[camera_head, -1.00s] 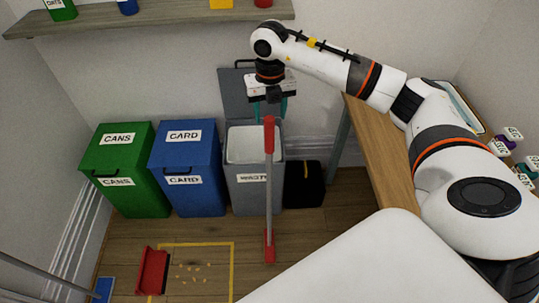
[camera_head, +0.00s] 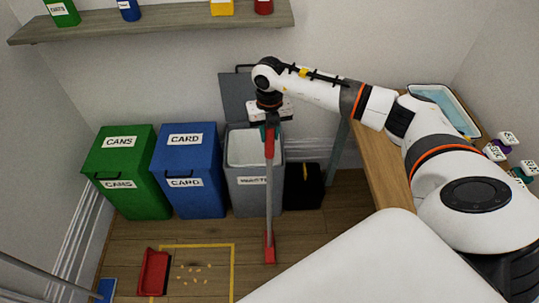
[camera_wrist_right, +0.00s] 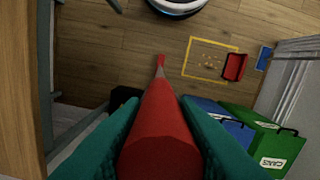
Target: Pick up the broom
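The broom (camera_head: 269,195) stands upright in the camera_head view, with a red grip on top, a grey shaft and a red foot on the floor. It stands in front of the grey bin. My right gripper (camera_head: 270,128) is over the broom's top, pointing down. In the right wrist view, its teal fingers (camera_wrist_right: 160,105) lie along both sides of the red grip (camera_wrist_right: 160,135), with no clear gap. They look shut on it. The broom's foot is on the floor in that view. My left gripper is not in view.
Green (camera_head: 125,170), blue (camera_head: 187,170) and grey (camera_head: 254,180) bins stand along the wall. A black box (camera_head: 303,186) and a wooden table (camera_head: 378,160) are on the right. A red dustpan (camera_head: 153,271) lies by a yellow floor outline (camera_head: 233,270) with several crumbs inside.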

